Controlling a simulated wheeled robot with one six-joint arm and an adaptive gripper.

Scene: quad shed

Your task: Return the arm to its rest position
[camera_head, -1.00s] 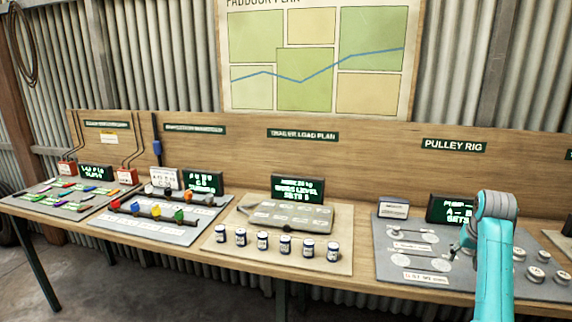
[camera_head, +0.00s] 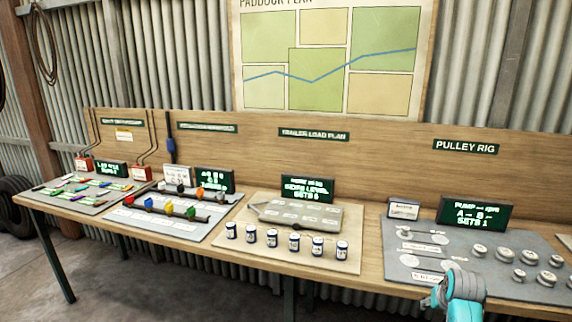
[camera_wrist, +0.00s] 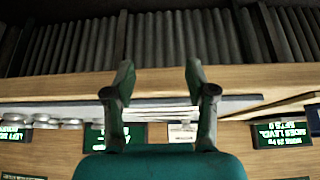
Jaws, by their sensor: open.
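My teal arm (camera_head: 462,296) shows at the lower right of the head view, in front of the pulley rig board. My gripper (camera_wrist: 159,80) is open in the wrist view, its two dark fingers wide apart with nothing between them. In the head view the gripper end is small and points left near the bench's front edge; its fingers are hard to make out there. The wrist view appears upside down, with the bench edge and the displays behind the fingers.
The pulley rig board (camera_head: 400,262) with several grey pulleys lies right on the bench. A row of small cans (camera_head: 273,238) stands on the trailer load board in the middle. A manifold board (camera_head: 160,222) with coloured knobs lies further left. Floor (camera_head: 130,290) before the bench is clear.

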